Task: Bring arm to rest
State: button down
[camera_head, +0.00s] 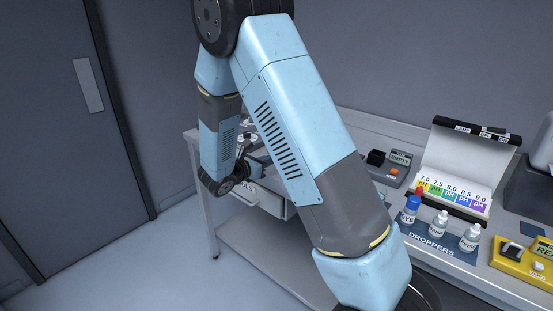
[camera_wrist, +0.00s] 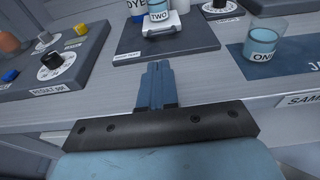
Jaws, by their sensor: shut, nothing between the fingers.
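My gripper (camera_wrist: 157,88) shows in the wrist view, its two blue fingers together with nothing between them. It is in front of the bench (camera_wrist: 215,92) near its front edge, pointing toward a dark mat (camera_wrist: 185,40). It appears apart from the objects there. In the head view my blue and grey arm is bent, with its upper part crossing the middle of the picture. The wrist end hangs near the left end of the bench (camera_head: 350,122); I cannot make out the fingers there.
A cup marked ONE (camera_wrist: 262,44) stands on a blue mat at right. A control panel (camera_wrist: 50,68) with knobs is at left. In the head view, dropper bottles (camera_head: 440,222), a pH colour chart box (camera_head: 462,165) and a yellow meter (camera_head: 522,262) stand right. Floor at left is clear.

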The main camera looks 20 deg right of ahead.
jog(key=s+d+r+m+g+y, duration=0.2)
jog(key=s+d+r+m+g, duration=0.2)
jog(key=s+r+m, duration=0.4)
jog(key=s+d+r+m+g+y, duration=0.3)
jog(key=s+d+r+m, duration=0.25)
jog(key=s, duration=0.45)
jog(key=s+a+r+m+t+y, duration=0.2)
jog(key=s+r+m+y, duration=0.2)
jog(key=s, duration=0.3)
jog(key=s+a+r+m+t+y, duration=0.1)
jog(key=s+a+r+m+y, duration=0.2)
jog(key=s+m, duration=0.4)
jog(key=shift+s+a+r+t+y, duration=0.4)
jog(key=shift+s+r+y, duration=0.1)
jog(key=shift+s, duration=0.1)
